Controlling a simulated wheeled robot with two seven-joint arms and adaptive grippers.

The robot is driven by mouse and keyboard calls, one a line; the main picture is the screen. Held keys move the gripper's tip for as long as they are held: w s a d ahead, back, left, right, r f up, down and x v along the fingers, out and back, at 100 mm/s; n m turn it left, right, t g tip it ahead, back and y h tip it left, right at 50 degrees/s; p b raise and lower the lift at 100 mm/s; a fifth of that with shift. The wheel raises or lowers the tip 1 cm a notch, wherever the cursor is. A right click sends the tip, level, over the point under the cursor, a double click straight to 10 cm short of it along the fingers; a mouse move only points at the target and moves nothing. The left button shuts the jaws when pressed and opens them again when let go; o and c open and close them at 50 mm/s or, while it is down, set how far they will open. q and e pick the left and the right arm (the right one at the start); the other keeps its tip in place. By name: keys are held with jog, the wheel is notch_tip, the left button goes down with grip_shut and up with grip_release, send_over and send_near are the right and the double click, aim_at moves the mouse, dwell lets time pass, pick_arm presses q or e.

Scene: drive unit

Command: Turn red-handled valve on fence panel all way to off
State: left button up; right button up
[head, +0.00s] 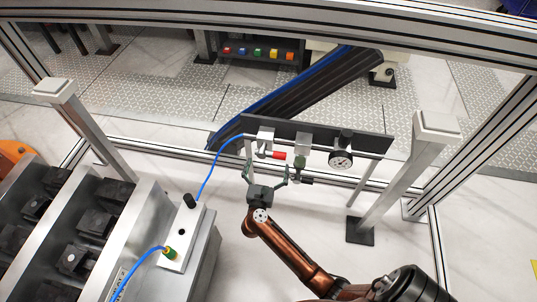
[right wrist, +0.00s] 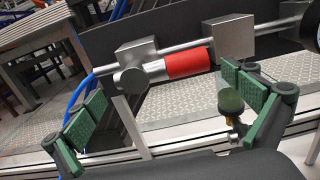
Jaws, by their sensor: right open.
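The valve has a red handle (head: 278,155) on a silver body (head: 265,138), mounted on a dark panel (head: 374,142) at the fence. In the right wrist view the red handle (right wrist: 188,63) lies roughly along the pipe, pointing right from the round silver hub (right wrist: 130,80). My right gripper (head: 266,172) is open and empty, just in front of and below the valve. Its green-padded fingers (right wrist: 160,100) stand apart on either side below the handle, not visibly touching it. My left gripper is in neither view.
A pressure gauge (head: 341,160) and a second silver block (head: 300,142) sit right of the valve. A blue hose (head: 213,163) runs to a white box (head: 188,236) at left. A dark green knob (right wrist: 231,102) hangs below the pipe near the right finger. Fence posts (head: 400,185) flank the panel.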

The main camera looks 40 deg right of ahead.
aim_at(270, 154)
jog(key=x, duration=0.2)
jog(key=b+x, duration=0.1)
jog(key=x, duration=0.1)
jog(key=shift+f, duration=0.2)
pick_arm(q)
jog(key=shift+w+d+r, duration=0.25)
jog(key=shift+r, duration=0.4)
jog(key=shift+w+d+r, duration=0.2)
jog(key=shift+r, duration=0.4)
pick_arm(e)
jog(key=shift+w+d+r, duration=0.15)
jog(key=shift+w+d, duration=0.2)
jog(key=shift+w, duration=0.05)
jog(key=shift+c, duration=0.6)
jog(key=c, duration=1.3)
